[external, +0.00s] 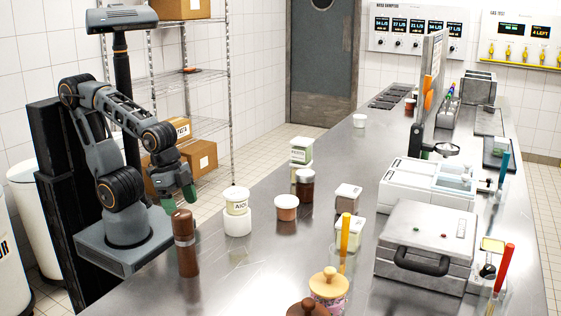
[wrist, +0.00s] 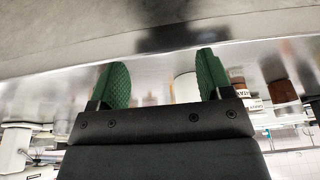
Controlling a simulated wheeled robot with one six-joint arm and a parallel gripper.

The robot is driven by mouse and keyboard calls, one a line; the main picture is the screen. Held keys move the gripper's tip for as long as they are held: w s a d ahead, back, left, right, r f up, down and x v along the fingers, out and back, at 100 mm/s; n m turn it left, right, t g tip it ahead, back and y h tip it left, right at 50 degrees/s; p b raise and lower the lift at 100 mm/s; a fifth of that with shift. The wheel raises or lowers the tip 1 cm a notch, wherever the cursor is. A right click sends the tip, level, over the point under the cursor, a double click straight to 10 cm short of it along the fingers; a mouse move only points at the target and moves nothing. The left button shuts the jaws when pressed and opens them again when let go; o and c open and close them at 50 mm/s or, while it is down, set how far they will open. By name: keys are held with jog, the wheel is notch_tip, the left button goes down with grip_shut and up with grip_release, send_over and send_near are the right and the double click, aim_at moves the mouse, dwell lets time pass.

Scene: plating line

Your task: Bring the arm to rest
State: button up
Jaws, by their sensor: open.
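My arm is folded over its base at the left of the external view. My gripper (external: 178,200) points down at the left edge of the steel counter (external: 230,270), just behind a tall brown pepper mill (external: 185,245). In the wrist view the two green fingers of my gripper (wrist: 158,85) stand wide apart with nothing held between them. From the external view I cannot tell whether the gripper touches the mill.
A white labelled tub (external: 237,222) stands right of the mill. Farther right are a terracotta pot (external: 286,207), a dark jar (external: 305,188) and a grey press with a black handle (external: 428,240). A wire shelf (external: 190,72) with boxes stands behind my arm.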

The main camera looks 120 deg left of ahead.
notch_tip(320, 180, up, 6)
jog(key=p, duration=0.5)
dwell(0.7)
